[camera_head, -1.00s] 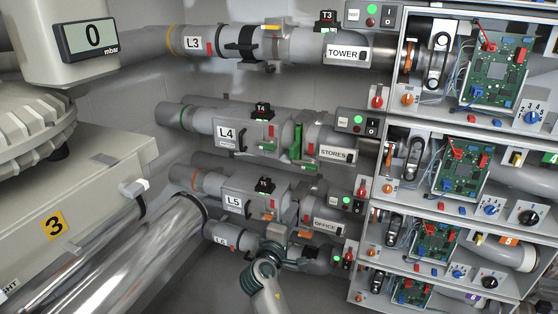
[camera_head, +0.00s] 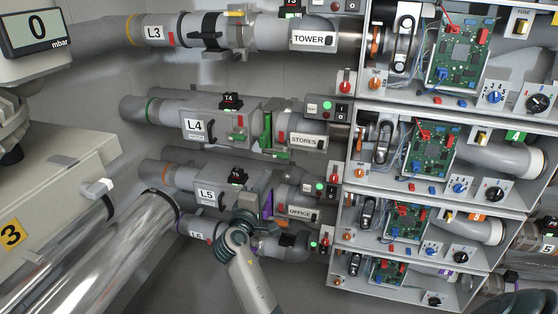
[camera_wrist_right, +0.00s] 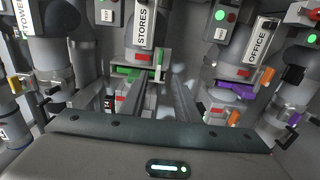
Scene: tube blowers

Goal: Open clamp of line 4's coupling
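Line 4's pipe, labelled L4 (camera_head: 195,128), runs to a coupling with green parts (camera_head: 267,132) beside the STORES label (camera_head: 304,140). In the right wrist view the green coupling part (camera_wrist_right: 130,73) sits below the STORES label (camera_wrist_right: 144,24). I cannot tell whether its clamp is open. My right gripper (camera_wrist_right: 148,85) points towards this coupling. Its two grey fingers are apart, with nothing seen held between them. In the head view my right arm's wrist (camera_head: 242,224) covers part of the lower lines, and its fingertips cannot be made out. My left gripper is out of view.
Line 5 (camera_head: 209,194) with the OFFICE label (camera_head: 299,212) and a purple part (camera_head: 267,205) lies just below. Line 6 (camera_head: 198,234) is lower still. Line 3 (camera_head: 155,31) is above. Shelves with circuit boards (camera_head: 432,150) stand at right.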

